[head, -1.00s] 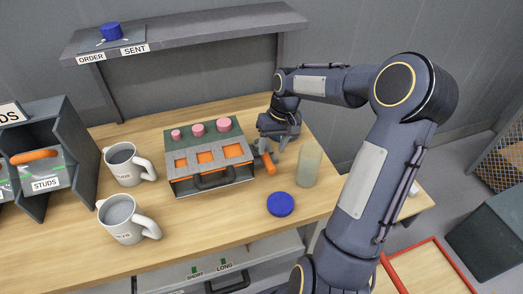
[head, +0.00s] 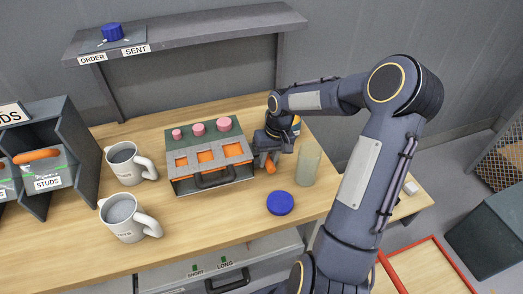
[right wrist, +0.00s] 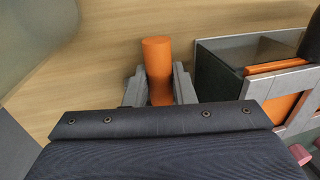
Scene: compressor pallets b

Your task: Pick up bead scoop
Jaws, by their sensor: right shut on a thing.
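The bead scoop shows as an orange handle (head: 271,168) just right of the grey box on the bench. My right gripper (head: 265,160) is shut on it, coming from above. In the right wrist view the orange handle (right wrist: 157,56) stands between the two grey fingers (right wrist: 159,88), its end sticking out past them. The rest of the scoop is hidden by the gripper. My left gripper is not in view.
The grey box (head: 210,175) with orange openings and pink knobs is close to the gripper's left. A clear jar (head: 308,166) stands close to its right. A blue lid (head: 280,203) lies in front. Two mugs (head: 127,164) (head: 123,217) and a STUDS bin (head: 45,172) are further left.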

